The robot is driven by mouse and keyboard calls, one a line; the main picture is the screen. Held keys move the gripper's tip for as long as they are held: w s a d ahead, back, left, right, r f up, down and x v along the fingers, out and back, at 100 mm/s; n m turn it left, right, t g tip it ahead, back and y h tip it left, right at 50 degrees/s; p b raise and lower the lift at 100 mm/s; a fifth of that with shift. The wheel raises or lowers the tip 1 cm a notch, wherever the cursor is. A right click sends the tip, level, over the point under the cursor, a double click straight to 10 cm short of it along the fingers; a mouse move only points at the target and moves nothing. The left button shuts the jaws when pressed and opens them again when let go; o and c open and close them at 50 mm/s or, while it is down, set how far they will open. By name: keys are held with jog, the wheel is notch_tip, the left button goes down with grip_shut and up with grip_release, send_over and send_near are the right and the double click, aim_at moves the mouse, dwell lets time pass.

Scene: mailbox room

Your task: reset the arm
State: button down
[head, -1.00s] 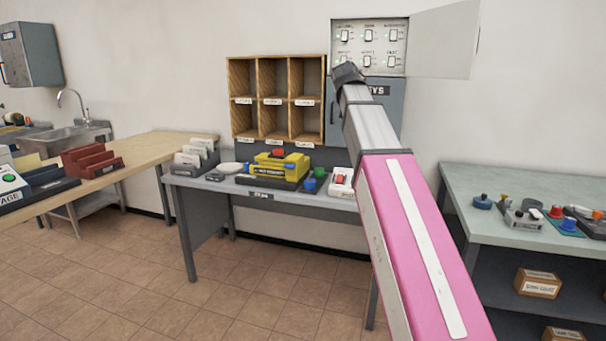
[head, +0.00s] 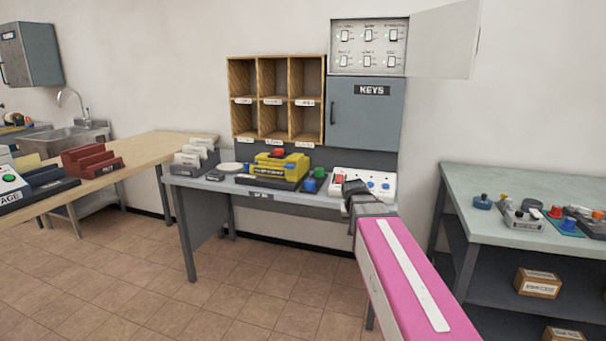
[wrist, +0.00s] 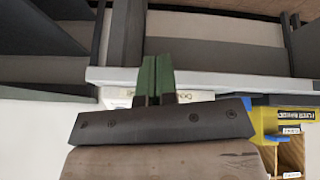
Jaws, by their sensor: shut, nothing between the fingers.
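My arm, with a pink link, reaches forward from the lower right in the head view. Its dark end is low, in front of the grey desk (head: 300,199) near the white switch box (head: 378,183). The fingers cannot be made out in the head view. In the wrist view my gripper (wrist: 154,75) shows two green fingers close together, shut and empty. The pale desk edge (wrist: 210,79) lies behind the fingers in that view, which looks upside down.
The yellow machine (head: 278,166), card holder (head: 195,156) and wooden pigeonholes (head: 276,98) are left of my arm. A grey KEYS cabinet (head: 365,118) and open switch panel (head: 368,47) hang above. A green-topped table (head: 520,190) stands right. Floor at left is clear.

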jog(key=s+f+g+y, duration=0.1)
jog(key=s+f+g, duration=0.4)
jog(key=s+f, duration=1.3)
notch_tip(320, 180, down, 2)
jog(key=shift+s+f+n+y, duration=0.1)
jog(key=shift+s+n+y, duration=0.1)
jog(key=shift+n+y, duration=0.2)
jog(key=shift+a, duration=0.1)
